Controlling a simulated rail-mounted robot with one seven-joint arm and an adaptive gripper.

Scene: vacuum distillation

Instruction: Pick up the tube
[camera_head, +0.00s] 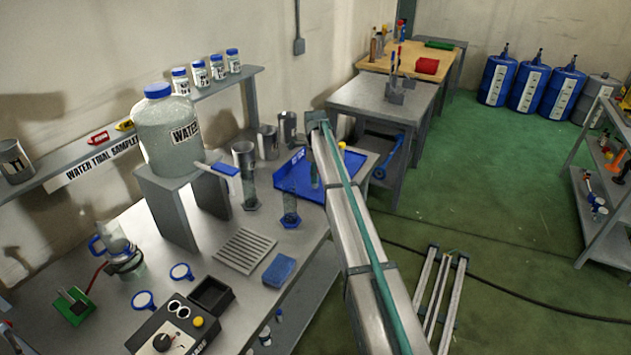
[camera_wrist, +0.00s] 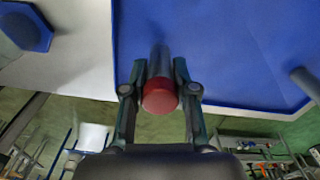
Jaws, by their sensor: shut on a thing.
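The tube is a slim grey see-through tube (camera_wrist: 159,62) with a red cap (camera_wrist: 160,98), in the middle of the wrist view. My gripper (camera_wrist: 160,72) has one finger on each side of it and is shut on it, with the red end towards the wrist camera. The tube is over the blue tray, near its edge; I cannot tell if its far end touches the tray. In the head view my gripper (camera_head: 315,172) is above the right part of the blue tray (camera_head: 291,172), and the tube cannot be made out there.
Hexagonal-based cylinders (camera_head: 290,219) stand left of the tray. Metal beakers (camera_head: 269,142) stand behind it, and a large water bottle (camera_head: 169,130) sits on a stand to the left. A grey cylinder (camera_wrist: 307,82) shows at the tray's right edge in the wrist view.

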